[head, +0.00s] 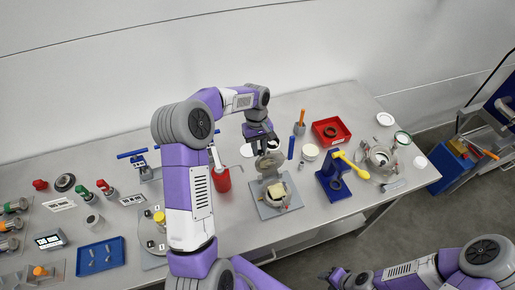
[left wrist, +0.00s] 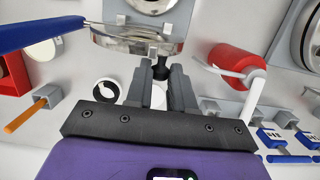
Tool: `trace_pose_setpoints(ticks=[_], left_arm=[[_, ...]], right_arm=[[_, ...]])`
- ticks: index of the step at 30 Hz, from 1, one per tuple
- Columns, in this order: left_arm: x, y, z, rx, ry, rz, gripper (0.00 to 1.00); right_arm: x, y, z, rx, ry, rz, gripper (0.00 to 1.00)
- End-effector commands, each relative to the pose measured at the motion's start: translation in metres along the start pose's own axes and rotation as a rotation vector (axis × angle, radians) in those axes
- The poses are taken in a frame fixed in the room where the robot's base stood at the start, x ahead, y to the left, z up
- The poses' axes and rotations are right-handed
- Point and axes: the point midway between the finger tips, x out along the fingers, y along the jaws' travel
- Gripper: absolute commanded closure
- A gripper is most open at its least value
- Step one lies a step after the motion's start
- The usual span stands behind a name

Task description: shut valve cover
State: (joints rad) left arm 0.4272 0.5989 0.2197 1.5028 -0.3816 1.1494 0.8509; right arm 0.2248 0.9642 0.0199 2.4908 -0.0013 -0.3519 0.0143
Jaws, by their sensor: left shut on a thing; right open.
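The valve (head: 279,196) stands on a square grey plate near the middle of the table, with a pale interior showing at its top. Its round metal cover (head: 270,163) is raised and tilted up at the far side of the opening. My left gripper (head: 261,141) is above and behind the cover. In the left wrist view, its fingers (left wrist: 160,88) are shut on a small black knob (left wrist: 160,69) at the edge of the metal cover (left wrist: 135,42). My right gripper (head: 338,277) is open and empty at the bottom, away from the table.
A red cylinder (head: 221,180) stands close left of the valve. A blue stand (head: 330,185) with a yellow handle (head: 351,165), a red tray (head: 331,131) and a white round lid (head: 310,152) are to the right. Bare table lies in front of the valve.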

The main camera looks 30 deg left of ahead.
Motion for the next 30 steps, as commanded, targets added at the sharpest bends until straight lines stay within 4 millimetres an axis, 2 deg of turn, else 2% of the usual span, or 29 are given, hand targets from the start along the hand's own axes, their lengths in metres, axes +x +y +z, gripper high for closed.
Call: trace_pose_setpoints(ticks=[1, 6, 12, 21, 30], left_arm=[[0.002, 0.001, 0.004, 0.004, 0.039, 0.002, 1.0], [0.003, 0.001, 0.021, 0.006, 0.161, 0.004, 1.0], [0.003, 0.001, 0.039, 0.004, 0.29, 0.005, 1.0], [0.004, 0.001, 0.054, 0.001, 0.291, 0.001, 1.0], [0.005, 0.001, 0.058, 0.001, 0.286, -0.001, 1.0]], right_arm=[[0.011, 0.004, -0.001, 0.0, 0.0, 0.0, 0.52], [0.036, 0.013, -0.002, 0.0, 0.0, 0.0, 0.52], [0.058, 0.022, -0.003, 0.0, 0.0, 0.0, 0.52], [0.067, 0.025, -0.003, 0.0, 0.0, 0.0, 0.52], [0.068, 0.025, -0.003, 0.0, 0.0, 0.0, 0.52]])
